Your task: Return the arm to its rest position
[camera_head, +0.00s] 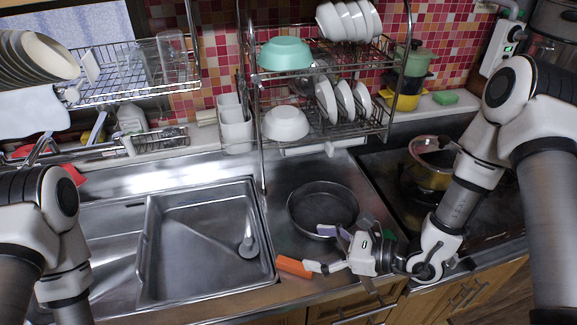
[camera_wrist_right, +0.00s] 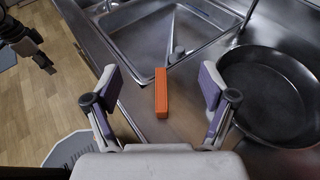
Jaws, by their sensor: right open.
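My right gripper (camera_head: 326,251) is over the front of the counter, right of the sink, with its fingers spread and nothing between the pads. In the right wrist view my right gripper (camera_wrist_right: 160,87) shows both purple-grey pads wide apart. An orange block (camera_head: 294,266) lies on the counter just beyond the fingers. In the right wrist view the orange block (camera_wrist_right: 161,100) shows between and ahead of the pads, apart from both. My left arm enters at the left of the head view; its gripper is outside that picture.
A dark round pan (camera_head: 322,203) sits on the counter close to my right gripper. The empty sink (camera_head: 200,240) is to its left. A stove with a pot (camera_head: 428,172) is behind my right arm. Dish racks (camera_head: 325,130) with bowls stand at the back.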

